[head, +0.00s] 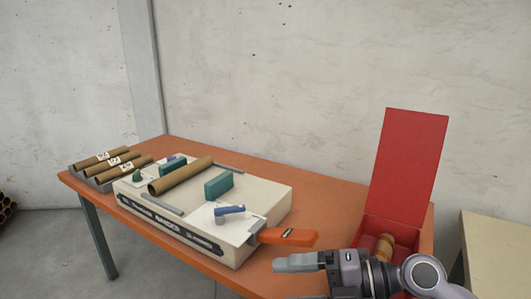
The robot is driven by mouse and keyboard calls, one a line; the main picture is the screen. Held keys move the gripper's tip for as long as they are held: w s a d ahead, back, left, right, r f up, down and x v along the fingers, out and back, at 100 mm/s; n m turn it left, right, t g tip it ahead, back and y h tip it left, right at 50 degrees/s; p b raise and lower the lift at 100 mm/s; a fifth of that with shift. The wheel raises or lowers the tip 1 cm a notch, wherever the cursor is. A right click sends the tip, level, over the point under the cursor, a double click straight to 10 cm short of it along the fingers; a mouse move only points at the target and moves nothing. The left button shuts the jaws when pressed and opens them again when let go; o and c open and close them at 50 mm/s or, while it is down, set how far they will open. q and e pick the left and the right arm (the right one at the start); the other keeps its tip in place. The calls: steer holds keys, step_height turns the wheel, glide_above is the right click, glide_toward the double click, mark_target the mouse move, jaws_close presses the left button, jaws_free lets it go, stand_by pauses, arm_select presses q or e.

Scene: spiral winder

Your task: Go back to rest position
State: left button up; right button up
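My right gripper (296,262) is at the lower right, in front of the red box and near the table's front edge. Its grey fingers point left and overlap in this view, so I cannot tell whether they are open or shut. No object shows in them. My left gripper is not in view. The white winder (185,228) stands on the orange table (330,201), with a brown cardboard tube (181,175) lying across its top. A blue lever (230,210) and teal blocks (219,186) are also on it. An orange part (287,237) sticks out at its right, just above my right gripper.
An open red box (408,165) with its lid upright stands at the table's right end, with a brown rounded item (383,247) inside. Several labelled tubes (102,157) lie on a rack at the far left. A pale table (500,245) stands at right.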

steer(key=w+d+r+m+t+y, duration=0.15)
steer(key=d+r+m+t, duration=0.25)
steer(key=r+m+t, duration=0.65)
steer(key=w+d+f+m+t+h, duration=0.1)
steer(key=d+f+m+t+h, duration=0.5)
steer(key=d+f+m+h, duration=0.65)
steer(key=s+d+f+m+g+h, duration=0.3)
steer(key=s+f+m+g+h, duration=0.2)
steer(key=s+f+m+g, duration=0.35)
steer(key=s+a+f+n+g+y, duration=0.1)
steer(key=s+f+g, duration=0.3)
steer(key=s, duration=0.4)
steer(key=s+f+g, duration=0.3)
steer(key=s+f, duration=0.1)
steer(key=s, duration=0.3)
steer(key=w+a+f+t+y+p, duration=0.2)
steer(key=w+a+f+t, duration=0.1)
steer(key=w+f+t, duration=0.3)
steer(key=shift+w+f+t, duration=0.35)
steer(key=shift+f+t, duration=0.05)
steer(key=shift+f, duration=0.2)
